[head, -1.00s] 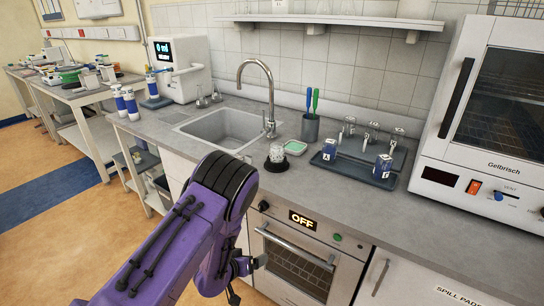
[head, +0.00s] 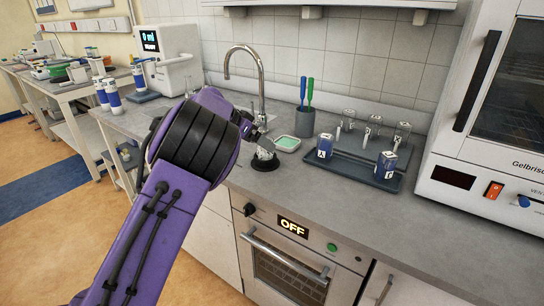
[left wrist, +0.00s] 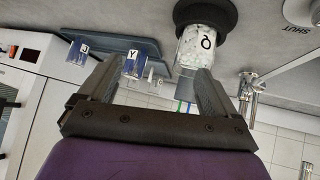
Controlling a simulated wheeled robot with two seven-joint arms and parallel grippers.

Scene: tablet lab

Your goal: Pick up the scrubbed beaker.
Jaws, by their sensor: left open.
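A clear beaker (head: 265,148) labelled Q, with white foam or speckles on it, stands on a round black base (head: 265,163) beside the sink. In the left wrist view the beaker (left wrist: 200,48) and its black base appear upside down, just beyond the fingertip on the picture's right. My left gripper (left wrist: 158,68) is open and empty, its fingers apart and pointing toward the counter. In the head view my purple left arm covers most of the sink, and the gripper (head: 262,132) partly hides the beaker's top. My right gripper is not in view.
A green-topped dish (head: 287,144) and a grey cup (head: 304,124) with two brushes stand right of the beaker. A dark tray (head: 350,172) holds two blue labelled containers, with glass beakers behind. A tap (head: 261,80) rises behind my gripper. The front counter is bare.

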